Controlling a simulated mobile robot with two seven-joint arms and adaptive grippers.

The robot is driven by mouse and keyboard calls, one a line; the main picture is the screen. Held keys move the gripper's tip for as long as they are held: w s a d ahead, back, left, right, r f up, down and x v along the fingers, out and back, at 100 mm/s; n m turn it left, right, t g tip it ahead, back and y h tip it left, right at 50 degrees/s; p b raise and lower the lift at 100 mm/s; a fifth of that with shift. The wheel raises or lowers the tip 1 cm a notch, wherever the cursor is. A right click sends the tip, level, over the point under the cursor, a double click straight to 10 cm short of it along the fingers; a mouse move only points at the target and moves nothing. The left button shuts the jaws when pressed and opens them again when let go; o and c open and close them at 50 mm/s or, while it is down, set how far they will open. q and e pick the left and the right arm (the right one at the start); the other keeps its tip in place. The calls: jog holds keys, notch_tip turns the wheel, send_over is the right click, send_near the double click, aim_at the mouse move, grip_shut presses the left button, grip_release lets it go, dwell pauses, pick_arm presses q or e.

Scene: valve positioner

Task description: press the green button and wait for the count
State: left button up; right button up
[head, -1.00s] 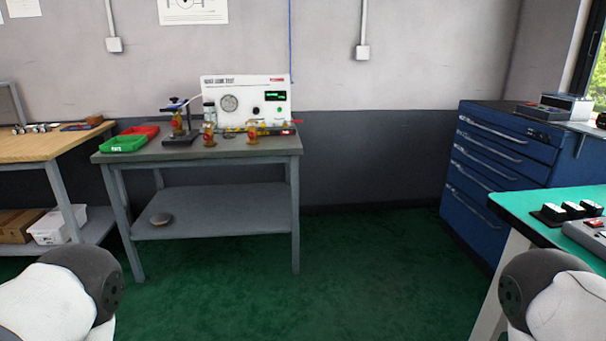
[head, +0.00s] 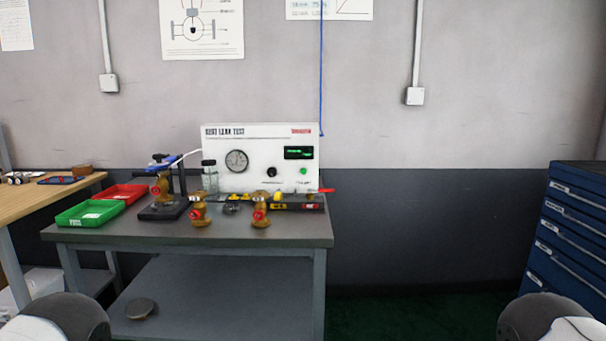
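The green button (head: 304,171) is a small round spot on the front of the white leak test panel (head: 215,179), under its dark display. The display (head: 299,153) shows small green characters, too small to read. A round gauge (head: 237,161) and a black knob (head: 272,172) are on the same panel. The panel stands at the back of the grey bench (head: 285,238). Neither gripper is in view.
A blue drawer cabinet (head: 575,228) is at right. Floor between looks clear.

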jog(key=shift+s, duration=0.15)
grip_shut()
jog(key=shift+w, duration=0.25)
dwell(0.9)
